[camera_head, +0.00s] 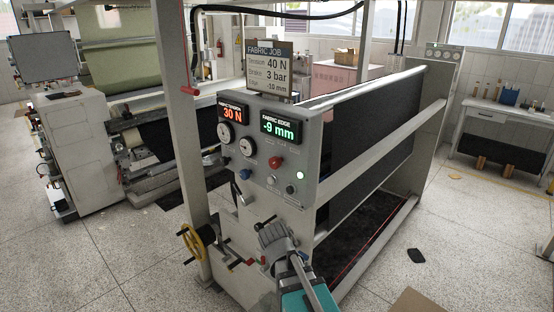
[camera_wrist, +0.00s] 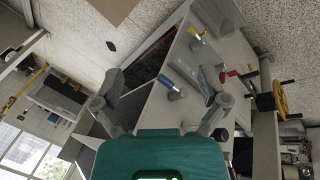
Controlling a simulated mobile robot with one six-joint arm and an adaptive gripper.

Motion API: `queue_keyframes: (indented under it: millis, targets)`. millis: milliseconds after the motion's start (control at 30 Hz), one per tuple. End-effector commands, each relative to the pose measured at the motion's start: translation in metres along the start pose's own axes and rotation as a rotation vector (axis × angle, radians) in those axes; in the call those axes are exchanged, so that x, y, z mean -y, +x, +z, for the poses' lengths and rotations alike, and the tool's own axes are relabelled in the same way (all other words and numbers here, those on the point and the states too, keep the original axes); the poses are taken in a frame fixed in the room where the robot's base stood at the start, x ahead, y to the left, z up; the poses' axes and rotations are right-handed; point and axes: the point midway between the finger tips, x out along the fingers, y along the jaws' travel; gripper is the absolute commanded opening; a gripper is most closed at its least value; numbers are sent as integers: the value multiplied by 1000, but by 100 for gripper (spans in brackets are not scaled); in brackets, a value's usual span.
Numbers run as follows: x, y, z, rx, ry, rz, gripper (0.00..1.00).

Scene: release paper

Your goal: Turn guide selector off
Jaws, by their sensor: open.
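The machine's control panel (camera_head: 262,150) carries two gauges, a red knob (camera_head: 274,162), a lit green lamp (camera_head: 300,174), a small dark knob (camera_head: 290,189) and a blue handle (camera_head: 245,174). No readable label shows which control is the guide selector. My gripper (camera_head: 273,236) is low in front of the machine, below the panel. In the wrist view my gripper (camera_wrist: 163,78) is open, fingers spread. A blue-handled lever (camera_wrist: 172,86) appears between the fingers; contact cannot be told. A yellow-handled lever (camera_wrist: 193,34) and a red handle (camera_wrist: 231,73) are nearby.
Displays read 30 N and -9 mm. The job sign (camera_head: 268,68) lists 40 N, 3 bar and -10 mm. A yellow handwheel (camera_head: 191,243) stands left of my gripper. A slanting rail (camera_head: 370,165) runs right. The floor at right is mostly clear.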

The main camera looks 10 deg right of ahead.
Motion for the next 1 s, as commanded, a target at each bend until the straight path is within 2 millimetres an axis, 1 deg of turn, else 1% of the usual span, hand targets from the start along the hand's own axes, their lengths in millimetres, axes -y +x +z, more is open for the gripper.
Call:
queue_keyframes:
  millis: [33, 167, 367, 567, 600, 667, 700, 800, 900, 1000]
  targets:
    - [0, -13, -15, -33, 26, 52, 93]
    - [-2, -37, -44, -144, 111, 189, 93]
    - [1, -87, -88, -361, 237, 363, 93]
    - [16, -150, -128, -624, 350, 481, 93]
    - [21, -164, -135, -681, 370, 497, 93]
    - [28, -184, -144, -763, 399, 516, 93]
    - [33, -197, -150, -818, 415, 525, 93]
    - [45, -226, -161, -936, 449, 538, 93]
    - [54, -247, -167, -1028, 473, 543, 93]
    - [61, -261, -171, -1088, 487, 541, 93]
